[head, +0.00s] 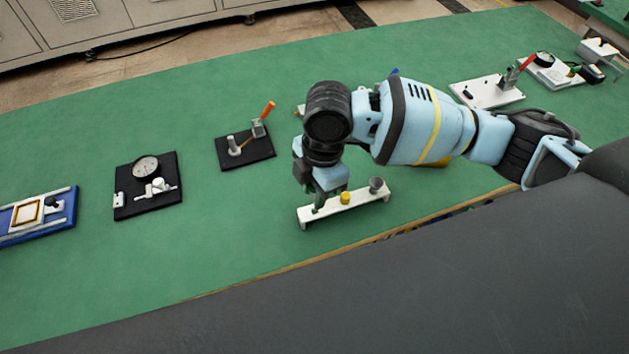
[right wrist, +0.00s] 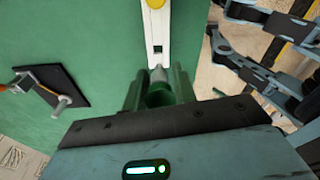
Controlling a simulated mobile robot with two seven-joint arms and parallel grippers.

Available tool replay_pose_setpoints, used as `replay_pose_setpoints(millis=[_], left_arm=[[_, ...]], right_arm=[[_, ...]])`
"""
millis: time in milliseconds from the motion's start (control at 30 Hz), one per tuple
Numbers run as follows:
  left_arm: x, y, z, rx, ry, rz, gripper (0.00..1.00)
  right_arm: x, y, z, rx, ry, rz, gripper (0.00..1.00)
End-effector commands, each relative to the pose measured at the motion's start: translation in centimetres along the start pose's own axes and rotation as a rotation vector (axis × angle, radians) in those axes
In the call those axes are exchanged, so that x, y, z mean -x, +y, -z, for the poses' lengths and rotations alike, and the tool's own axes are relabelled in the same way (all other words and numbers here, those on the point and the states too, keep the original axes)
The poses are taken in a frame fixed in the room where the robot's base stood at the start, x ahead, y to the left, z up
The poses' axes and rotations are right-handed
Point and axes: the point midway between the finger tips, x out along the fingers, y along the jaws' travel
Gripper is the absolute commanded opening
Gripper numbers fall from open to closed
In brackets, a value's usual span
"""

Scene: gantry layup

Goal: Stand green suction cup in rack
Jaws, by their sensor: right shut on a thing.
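The rack (head: 332,208) is a white bar-shaped stand near the table's front edge. It carries a yellow cup (head: 345,198) near its middle and a grey cup (head: 376,185) at its right end. In the right wrist view the rack (right wrist: 158,30) runs up from my right gripper (right wrist: 157,90). That gripper is shut on the green suction cup (right wrist: 157,96), with a grey stem (right wrist: 158,75) pointing at the rack. In the head view my right gripper (head: 318,203) is at the rack's left end and hides most of the cup. I cannot tell whether the cup touches the rack.
A black plate with an orange-handled clamp (head: 246,149) and a black plate with a dial gauge (head: 148,186) lie to the left. A blue fixture (head: 38,214) is at the far left. A white clamp plate (head: 487,91) is at the back right. Green mat left of the rack is clear.

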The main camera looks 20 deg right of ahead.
Motion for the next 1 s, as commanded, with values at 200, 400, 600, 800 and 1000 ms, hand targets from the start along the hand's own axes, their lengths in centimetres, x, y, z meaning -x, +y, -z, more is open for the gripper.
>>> replay_pose_setpoints(millis=[200, 400, 600, 800, 1000], left_arm=[[-0.1, 0.1, -0.9, 0.002, -0.017, -0.002, 1.0], [-0.2, 0.1, -1.2, 0.003, -0.021, -0.002, 1.0], [-0.2, 0.2, -1.2, 0.005, -0.021, -0.003, 1.0], [-0.3, 0.2, -1.0, 0.005, -0.019, -0.002, 1.0], [-0.3, 0.2, -1.0, 0.005, -0.018, -0.002, 1.0]], right_arm=[[-2.0, -0.1, -0.2, -0.001, 0.001, 0.004, 0.0], [-2.9, 0.0, -0.3, -0.001, 0.0, 0.001, 0.0], [-3.2, 0.0, -0.4, 0.0, 0.0, -0.001, 0.0], [-3.2, 0.0, -0.4, 0.0, 0.0, -0.001, 0.0], [-3.2, 0.0, -0.4, 0.0, 0.0, -0.001, 0.0]])
